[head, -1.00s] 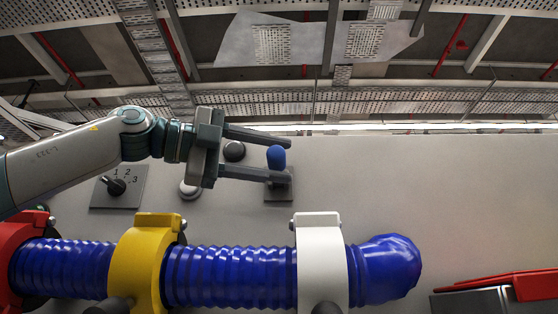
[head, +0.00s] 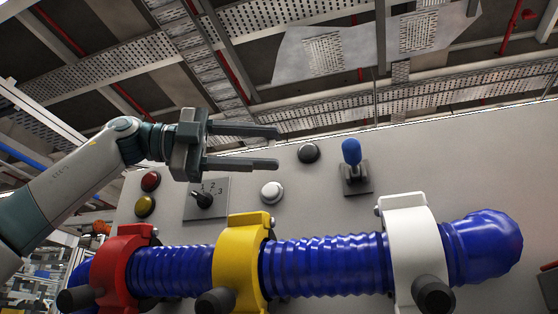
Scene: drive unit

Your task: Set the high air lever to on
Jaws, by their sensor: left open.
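The lever with the blue knob (head: 351,151) stands on a small dark grey plate (head: 357,187) on the grey panel, right of centre in the head view. Its knob points up. No label shows, so I cannot tell its setting by name. My left gripper (head: 276,148) is open and empty, to the left of the lever. Its two fingers point right toward the knob, with a clear gap in the picture between fingertips and knob. My right gripper is not in view.
A thick blue hose (head: 325,264) runs below, held by red (head: 121,259), yellow (head: 238,263) and white (head: 411,240) clamps. A black button (head: 308,152), a white button (head: 271,192) and a numbered dial (head: 203,199) sit near the gripper. Panel right of the lever is bare.

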